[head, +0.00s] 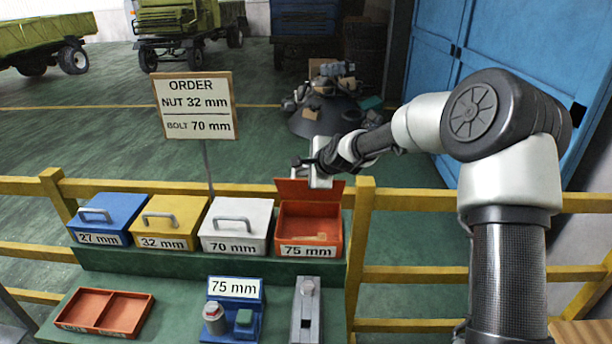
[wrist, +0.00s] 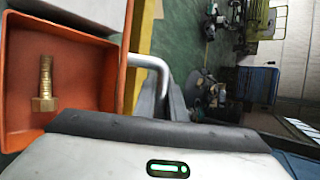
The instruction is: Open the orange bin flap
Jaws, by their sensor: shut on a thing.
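The orange bin (head: 310,250), labelled 75 mm, stands at the right end of the row in the head view. Its flap (head: 309,189) is raised and stands up at the back of the bin, so the inside shows. My gripper (head: 300,165) is at the flap's upper edge, shut on the grey handle. In the wrist view the bin's inside (wrist: 90,70) shows with a brass bolt (wrist: 44,85) in it. The flap (wrist: 131,55) shows edge-on there.
Shut blue (head: 107,218), yellow (head: 168,222) and white (head: 236,226) bins stand to the left. An orange two-part tray (head: 104,311), a blue fixture (head: 238,318) and a grey metal block (head: 305,315) are in front. A yellow railing (head: 410,199) runs behind; an order sign (head: 196,106) rises there.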

